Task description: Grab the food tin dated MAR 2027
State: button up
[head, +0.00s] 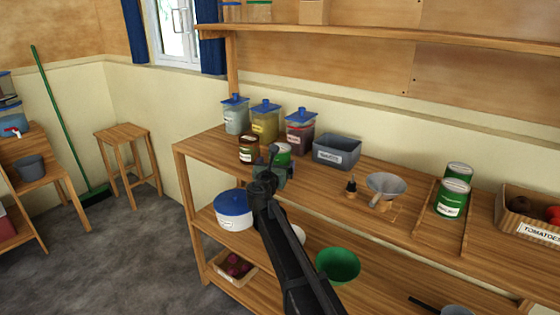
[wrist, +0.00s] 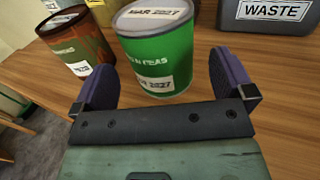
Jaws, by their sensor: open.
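A green tin (wrist: 158,55) stands upright on the wooden shelf in the wrist view. Its grey lid and its side label both read MAR 2027, and its front seems to read green peas. My gripper (wrist: 165,85) is open, with a purple finger on each side of the tin's near side. I cannot tell whether the fingers touch it. In the head view the tin (head: 283,150) is partly hidden behind my gripper (head: 268,165).
A rusty brown tin (wrist: 82,45) stands just left of the green tin. A grey WASTE bin (head: 337,151) is to the right. Several lidded jars (head: 265,122) stand behind. Two more green tins (head: 452,198) stand further right, near a funnel (head: 385,185) and a tomatoes crate (head: 515,222).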

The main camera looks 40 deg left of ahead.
jog(key=x, duration=0.5)
jog(key=shift+w+a+r, duration=0.1)
jog(key=c, duration=1.1)
jog(key=shift+c, duration=0.2)
